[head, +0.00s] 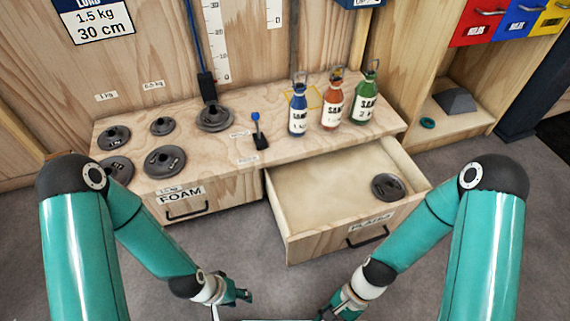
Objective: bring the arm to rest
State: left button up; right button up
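My two teal arms come in from the left and right and hang low in front of the bench. My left gripper (240,294) is near the bottom edge, over the grey floor and clear of the drawer. It looks empty, but its finger gap is too small to make out. My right gripper (330,311) is at the bottom edge, partly cut off by the frame. It touches nothing that I can see, and its fingertips are not clear.
A wooden bench (215,145) holds several dark weight discs (165,161) and blue, red and green bottles (332,105). An open drawer (325,195) juts towards me with one weight disc (387,187) inside. Floor between my arms is clear.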

jog(key=w+d+n+t+h+p, duration=0.1)
jog(key=w+d+n+t+p, duration=0.1)
jog(key=w+n+t, duration=0.45)
notch_tip(320, 180, up, 37)
jog(key=n+g+p, duration=0.1)
jog(key=n+p, duration=0.1)
jog(key=p, duration=3.4)
jog(key=shift+f, duration=0.2)
jog(key=shift+w+g, duration=0.1)
jog(key=shift+g, duration=0.15)
